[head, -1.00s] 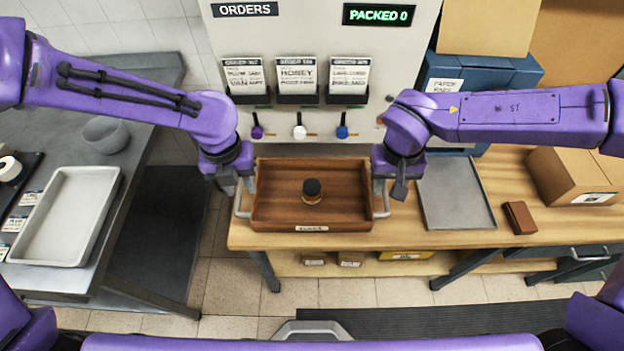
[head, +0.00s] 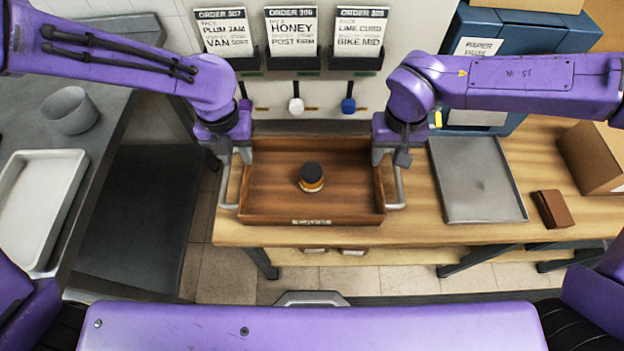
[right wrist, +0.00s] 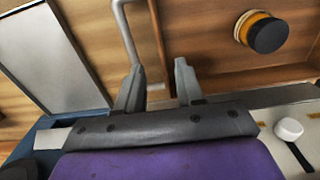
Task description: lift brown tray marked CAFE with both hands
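The brown wooden tray (head: 270,205) rests on the wooden bench, with a small pale label on its front too blurred to read. A jar with a black lid and amber body (head: 311,178) stands upright inside it. The tray has a metal handle on each side. My left gripper (head: 235,157) is at the back of the left handle (head: 228,200); its fingers look apart. My right gripper (head: 392,158) is at the back of the right handle (head: 398,195). In the right wrist view, the right gripper's fingers (right wrist: 158,85) are apart, with the handle's end and tray wall between them.
A grey metal tray (head: 478,180) lies right of the brown tray, beside a brown wallet-like block (head: 551,208) and a cardboard box (head: 598,160). A blue box (head: 520,45) stands behind. A side counter on the left holds a white tray (head: 35,205) and a grey bowl (head: 70,110).

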